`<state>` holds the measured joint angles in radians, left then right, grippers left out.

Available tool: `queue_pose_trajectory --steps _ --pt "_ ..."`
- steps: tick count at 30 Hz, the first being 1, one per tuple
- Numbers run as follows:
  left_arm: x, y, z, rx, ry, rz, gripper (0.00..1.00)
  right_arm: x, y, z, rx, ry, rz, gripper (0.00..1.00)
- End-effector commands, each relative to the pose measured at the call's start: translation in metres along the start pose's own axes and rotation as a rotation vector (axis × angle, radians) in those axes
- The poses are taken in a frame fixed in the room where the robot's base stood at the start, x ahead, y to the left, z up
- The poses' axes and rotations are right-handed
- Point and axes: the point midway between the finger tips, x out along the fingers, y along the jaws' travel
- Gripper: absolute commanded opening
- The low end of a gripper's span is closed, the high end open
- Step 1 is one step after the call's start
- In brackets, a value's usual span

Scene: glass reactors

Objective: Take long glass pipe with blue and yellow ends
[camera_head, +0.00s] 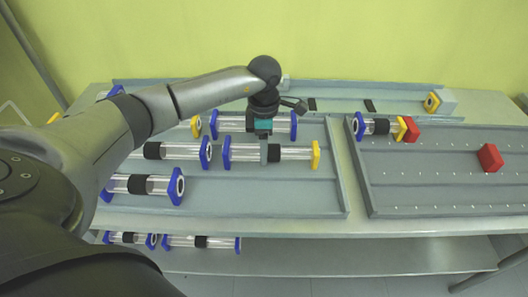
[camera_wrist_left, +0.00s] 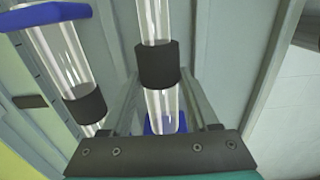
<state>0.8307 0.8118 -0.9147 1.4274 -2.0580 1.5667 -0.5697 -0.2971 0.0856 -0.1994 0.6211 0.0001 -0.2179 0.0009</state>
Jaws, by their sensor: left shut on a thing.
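The long glass pipe (camera_head: 297,152) lies level on the grey rack, with a blue flange at its left end and a yellow flange at its right end. My left gripper (camera_head: 268,152) points down over its middle and is shut on it. In the left wrist view the pipe's clear tube (camera_wrist_left: 155,22), black middle band (camera_wrist_left: 157,65) and blue end (camera_wrist_left: 165,123) show between the two fingers of the gripper (camera_wrist_left: 160,85). The yellow end is outside that view. My right gripper is not in view.
A parallel pipe with blue ends (camera_head: 232,124) lies just behind; it also shows in the left wrist view (camera_wrist_left: 62,50). Several pipes lie left, partly behind my arm. A right tray (camera_head: 430,200) holds red blocks (camera_head: 490,158) and a short pipe (camera_head: 377,127). A lower shelf holds more pipes.

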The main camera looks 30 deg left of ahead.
Motion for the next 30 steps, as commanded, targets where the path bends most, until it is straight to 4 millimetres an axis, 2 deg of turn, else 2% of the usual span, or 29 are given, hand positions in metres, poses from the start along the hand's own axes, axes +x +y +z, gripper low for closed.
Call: queue_pose_trajectory --steps 1,7,22,26,30 --pt "0.0 0.0 0.0 0.0 0.0 0.0 0.23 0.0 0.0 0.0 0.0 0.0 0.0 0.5" --pt "0.0 0.0 0.0 0.0 0.0 0.001 0.0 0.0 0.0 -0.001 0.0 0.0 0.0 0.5" --pt "-0.006 0.001 0.0 0.0 -0.002 0.003 0.0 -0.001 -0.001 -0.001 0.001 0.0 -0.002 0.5" --pt "-0.018 0.002 0.0 -0.001 -0.002 0.004 0.0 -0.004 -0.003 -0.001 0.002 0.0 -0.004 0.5" --pt "-0.046 0.002 0.001 0.0 -0.004 0.006 0.0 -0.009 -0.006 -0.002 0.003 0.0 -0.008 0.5"
